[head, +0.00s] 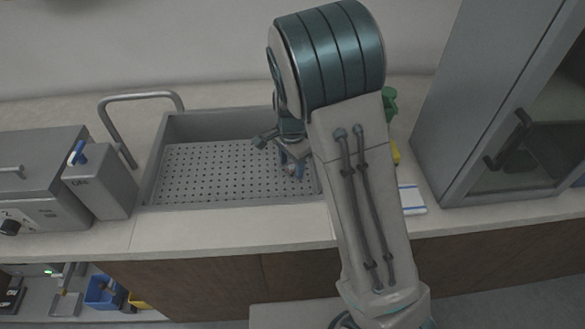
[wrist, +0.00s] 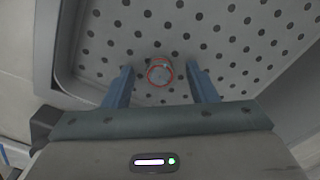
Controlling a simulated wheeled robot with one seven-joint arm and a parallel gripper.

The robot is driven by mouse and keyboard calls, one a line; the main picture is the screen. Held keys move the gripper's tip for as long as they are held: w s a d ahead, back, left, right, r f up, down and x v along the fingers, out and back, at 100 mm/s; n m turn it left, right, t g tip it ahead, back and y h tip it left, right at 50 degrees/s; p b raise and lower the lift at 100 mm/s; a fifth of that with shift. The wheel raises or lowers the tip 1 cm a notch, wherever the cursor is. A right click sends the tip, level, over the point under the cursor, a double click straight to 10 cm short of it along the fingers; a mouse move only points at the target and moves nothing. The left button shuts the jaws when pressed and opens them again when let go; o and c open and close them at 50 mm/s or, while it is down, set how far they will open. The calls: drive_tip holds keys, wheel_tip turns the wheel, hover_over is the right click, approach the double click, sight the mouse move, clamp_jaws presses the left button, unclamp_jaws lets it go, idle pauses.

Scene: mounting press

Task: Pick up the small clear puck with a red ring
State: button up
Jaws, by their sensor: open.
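The small clear puck with a red ring (wrist: 160,72) lies on the perforated floor of the sink in the wrist view. My gripper (wrist: 162,78) is open, with one blue finger on each side of the puck. A gap shows between each finger and the puck. In the head view my gripper (head: 292,168) is low over the right part of the sink (head: 240,203). The puck cannot be made out clearly there, as my arm and gripper cover that area.
A curved faucet (head: 140,97) stands at the sink's left. A grey machine (head: 40,165) with a side box (head: 100,182) is further left. A grey cabinet (head: 480,110) stands right. Green (head: 389,103) and yellow items show behind my arm. The sink walls bound the space.

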drive_tip(key=c, duration=1.1)
